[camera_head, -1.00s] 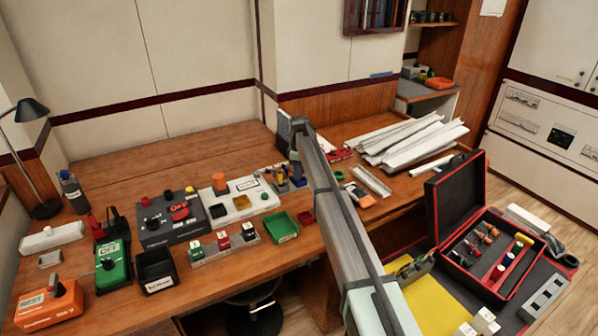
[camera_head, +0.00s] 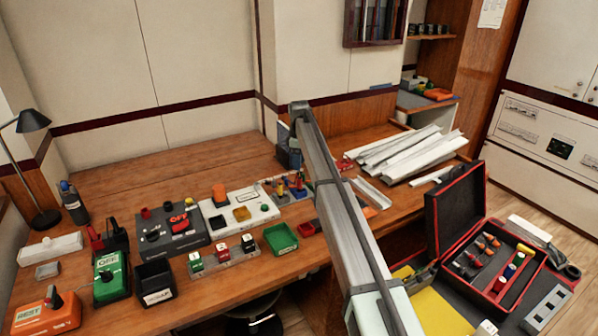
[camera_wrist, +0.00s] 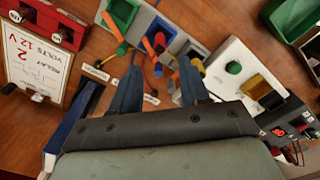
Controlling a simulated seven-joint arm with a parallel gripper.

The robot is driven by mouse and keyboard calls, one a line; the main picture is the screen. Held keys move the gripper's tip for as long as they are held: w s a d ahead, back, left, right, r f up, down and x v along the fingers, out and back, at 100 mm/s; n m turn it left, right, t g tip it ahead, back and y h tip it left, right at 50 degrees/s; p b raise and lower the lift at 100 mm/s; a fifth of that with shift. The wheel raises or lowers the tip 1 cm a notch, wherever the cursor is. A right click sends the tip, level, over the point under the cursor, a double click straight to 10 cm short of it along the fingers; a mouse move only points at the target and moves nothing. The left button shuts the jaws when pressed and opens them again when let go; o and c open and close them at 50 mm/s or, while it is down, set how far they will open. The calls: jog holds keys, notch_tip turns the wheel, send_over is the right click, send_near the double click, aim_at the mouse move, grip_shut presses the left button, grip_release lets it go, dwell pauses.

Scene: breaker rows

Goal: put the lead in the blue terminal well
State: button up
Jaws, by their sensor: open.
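The terminal block (camera_wrist: 183,42) shows at the top of the wrist view, a grey strip with coloured wells. The blue terminal well (camera_wrist: 160,27) is in its middle, with a red-orange piece standing at it. In the head view the block (camera_head: 285,192) is small, left of my arm.
A white panel (camera_wrist: 235,75) with green and yellow parts is right of the fingers. In the head view are a green tray (camera_head: 281,238), a black bin (camera_head: 155,283) and a red-edged case (camera_head: 495,265). The bench's back left is clear.

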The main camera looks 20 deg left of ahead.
jog(key=shift+r, duration=1.05)
